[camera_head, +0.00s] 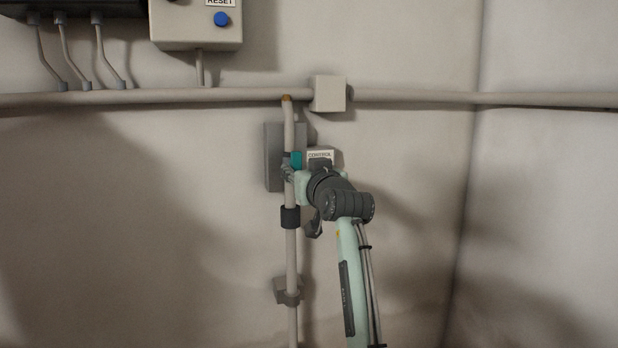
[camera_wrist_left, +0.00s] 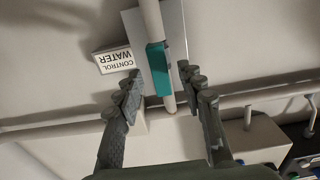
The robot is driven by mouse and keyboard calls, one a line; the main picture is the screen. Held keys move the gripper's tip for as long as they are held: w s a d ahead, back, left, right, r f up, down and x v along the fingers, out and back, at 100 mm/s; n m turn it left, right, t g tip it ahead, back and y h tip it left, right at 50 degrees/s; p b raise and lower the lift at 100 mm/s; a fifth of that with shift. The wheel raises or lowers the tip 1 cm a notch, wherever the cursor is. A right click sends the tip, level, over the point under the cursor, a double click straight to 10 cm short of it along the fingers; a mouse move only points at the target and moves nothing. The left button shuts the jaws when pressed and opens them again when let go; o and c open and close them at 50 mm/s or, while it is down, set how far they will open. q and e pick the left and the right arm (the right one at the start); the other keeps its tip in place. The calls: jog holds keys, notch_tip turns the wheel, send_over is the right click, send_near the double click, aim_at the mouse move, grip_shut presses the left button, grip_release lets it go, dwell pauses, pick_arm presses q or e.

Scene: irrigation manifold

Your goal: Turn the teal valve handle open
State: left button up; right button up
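The teal valve handle (camera_head: 297,160) sits on the vertical pipe in front of a grey backing plate, partly hidden by my gripper in the head view. In the left wrist view the teal handle (camera_wrist_left: 158,68) is a short bar lying along the pipe. My left gripper (camera_head: 291,172) is at the handle. In the wrist view its two fingers are spread, one on each side of the handle, with visible gaps between them and it. I cannot tell how deep the handle sits between the fingertips. My right gripper is in neither view.
A white label reading WATER CONTROL (camera_wrist_left: 115,60) is beside the handle. A horizontal pipe (camera_head: 430,96) crosses the wall above, with a square block (camera_head: 329,93). A box with a blue RESET button (camera_head: 221,19) hangs higher up. A dark collar (camera_head: 290,217) circles the vertical pipe below.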

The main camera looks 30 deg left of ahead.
pick_arm(q)
jog(key=v, duration=0.8)
jog(key=shift+s, duration=0.2)
jog(key=shift+d, duration=0.15)
